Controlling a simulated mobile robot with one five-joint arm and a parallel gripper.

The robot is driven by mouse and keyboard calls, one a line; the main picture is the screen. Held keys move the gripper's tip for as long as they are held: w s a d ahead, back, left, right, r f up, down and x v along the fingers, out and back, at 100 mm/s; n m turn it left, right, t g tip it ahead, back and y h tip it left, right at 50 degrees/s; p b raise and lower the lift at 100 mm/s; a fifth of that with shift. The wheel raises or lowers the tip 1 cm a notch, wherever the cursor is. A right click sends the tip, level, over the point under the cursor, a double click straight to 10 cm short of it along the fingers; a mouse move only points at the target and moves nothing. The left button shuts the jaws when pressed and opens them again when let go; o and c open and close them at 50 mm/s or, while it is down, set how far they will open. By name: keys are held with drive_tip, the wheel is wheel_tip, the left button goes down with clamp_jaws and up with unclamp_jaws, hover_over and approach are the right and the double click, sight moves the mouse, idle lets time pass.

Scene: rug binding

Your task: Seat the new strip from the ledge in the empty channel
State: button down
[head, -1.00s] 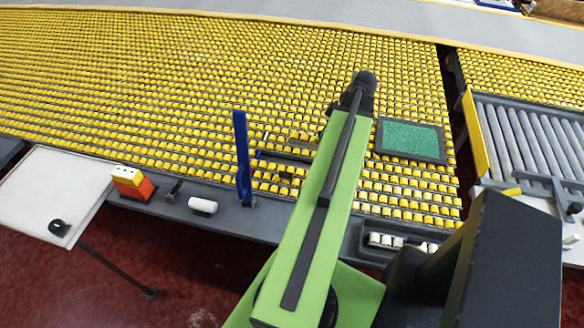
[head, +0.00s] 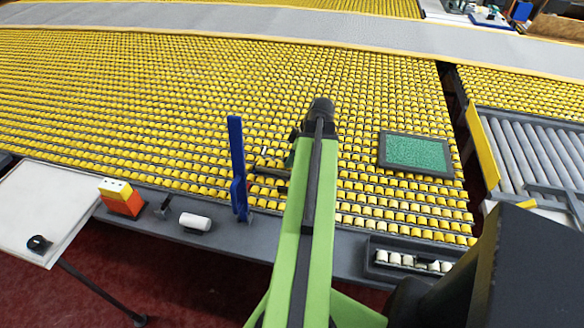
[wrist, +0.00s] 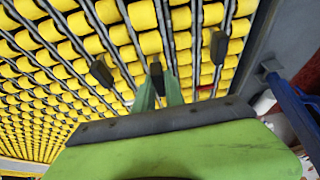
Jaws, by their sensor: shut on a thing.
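My gripper (wrist: 158,92) shows in the wrist view with its two green fingers close together, shut on a small dark piece (wrist: 157,77). I cannot tell whether this is the new strip. It is above the yellow roller bed. Two similar dark pieces show to its left (wrist: 101,73) and right (wrist: 219,47); I cannot tell whether they join it. In the head view my arm mostly hides the gripper, and a dark bar (head: 268,172) shows just left of the arm. I cannot clearly make out the empty channel.
A blue upright (head: 238,165) stands close left of my arm. The grey ledge (head: 150,222) carries an orange block (head: 122,203), a white cylinder (head: 195,221) and a tray of white rollers (head: 372,270). A green framed panel (head: 416,152) lies on the yellow rollers (head: 120,100) at right.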

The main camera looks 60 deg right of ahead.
drive_tip(key=shift+f+b, duration=1.6)
drive_tip(key=shift+f, duration=0.4)
drive_tip(key=c, duration=1.4)
unclamp_jaws()
drive_tip(key=shift+r, duration=0.1)
drive_tip(key=shift+r, duration=0.1)
drive_tip(key=shift+r+p, duration=0.25)
drive_tip(key=shift+p, duration=0.2)
drive_tip(key=p+v, duration=1)
drive_tip(key=v, duration=0.1)
drive_tip(key=shift+s+r+p, duration=0.2)
drive_tip(key=shift+r+p, duration=0.15)
drive_tip(key=shift+p, duration=0.05)
drive_tip(key=shift+s, duration=0.1)
